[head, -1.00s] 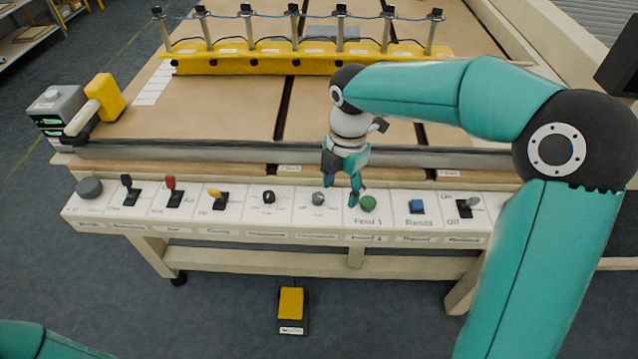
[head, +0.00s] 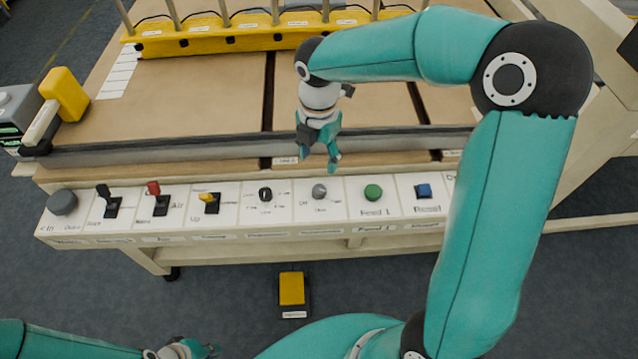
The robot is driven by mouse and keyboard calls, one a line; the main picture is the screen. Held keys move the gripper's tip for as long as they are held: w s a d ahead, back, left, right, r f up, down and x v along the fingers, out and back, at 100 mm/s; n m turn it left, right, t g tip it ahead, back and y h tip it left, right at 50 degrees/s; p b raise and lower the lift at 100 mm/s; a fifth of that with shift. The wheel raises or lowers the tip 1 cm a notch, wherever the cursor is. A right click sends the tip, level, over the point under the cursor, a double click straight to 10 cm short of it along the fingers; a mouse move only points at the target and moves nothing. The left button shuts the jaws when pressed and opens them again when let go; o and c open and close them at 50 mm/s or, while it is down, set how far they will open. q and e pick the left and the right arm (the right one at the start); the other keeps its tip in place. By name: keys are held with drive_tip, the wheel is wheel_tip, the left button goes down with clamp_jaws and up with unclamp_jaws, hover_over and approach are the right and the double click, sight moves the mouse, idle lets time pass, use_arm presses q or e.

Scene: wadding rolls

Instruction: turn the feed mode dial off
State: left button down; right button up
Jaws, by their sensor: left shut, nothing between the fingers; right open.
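Two small dials sit mid-panel: a black one (head: 265,194) and a grey one (head: 319,191), each with small markings around it. The labels are too small to read, so I cannot tell for certain which is the feed mode dial. My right gripper (head: 318,157) is open and empty, pointing down, and appears just behind the grey dial in the head view, apart from it. My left gripper (head: 200,349) is shut and empty at the bottom edge, low in front of the panel and partly cut off.
The panel (head: 340,208) also carries a dark round knob (head: 62,202), black (head: 109,202), red (head: 157,198) and yellow (head: 209,202) levers, a green button (head: 373,192) and a blue button (head: 424,190). A yellow pedal (head: 291,289) lies on the floor. My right arm covers the panel's right end.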

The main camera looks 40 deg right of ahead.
sight(319, 189)
wheel_tip(319, 189, down, 11)
drive_tip(key=shift+s+f, duration=0.1)
drive_tip(key=shift+f, duration=0.1)
drive_tip(key=shift+c, duration=0.2)
clamp_jaws()
